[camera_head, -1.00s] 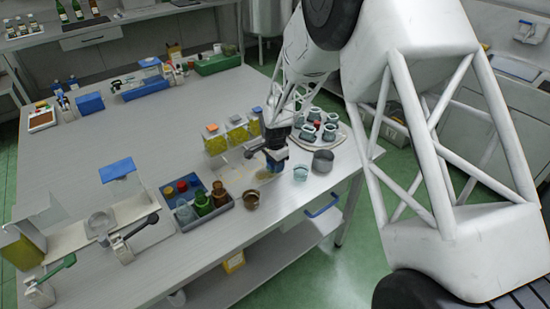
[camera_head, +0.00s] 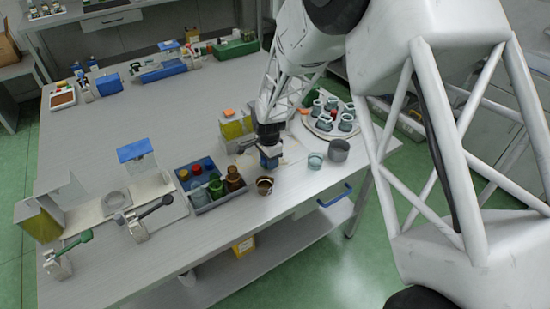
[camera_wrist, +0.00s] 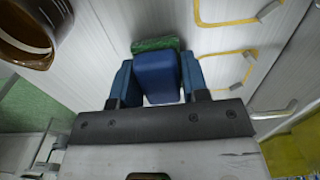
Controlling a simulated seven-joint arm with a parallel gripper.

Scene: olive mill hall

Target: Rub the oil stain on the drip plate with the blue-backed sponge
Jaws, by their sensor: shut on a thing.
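My gripper (camera_wrist: 155,90) is shut on the sponge (camera_wrist: 157,72), with one blue finger on each side of it. The sponge has a blue back, and a strip of its green pad shows at the far edge. In the head view, my gripper (camera_head: 269,153) points down over the right part of the bench, behind the brown cup (camera_head: 265,186). A pale, flat area that looks like the drip plate (camera_head: 291,151) shows beside the gripper, partly hidden by it. I cannot make out the oil stain now, nor whether the sponge touches the surface.
A grey crate of bottles (camera_head: 205,203) stands left of the gripper. A glass cup (camera_head: 315,161), a metal pot (camera_head: 339,150) and a round tray of cups (camera_head: 311,124) stand to the right. Yellow outlines mark the bench in the wrist view.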

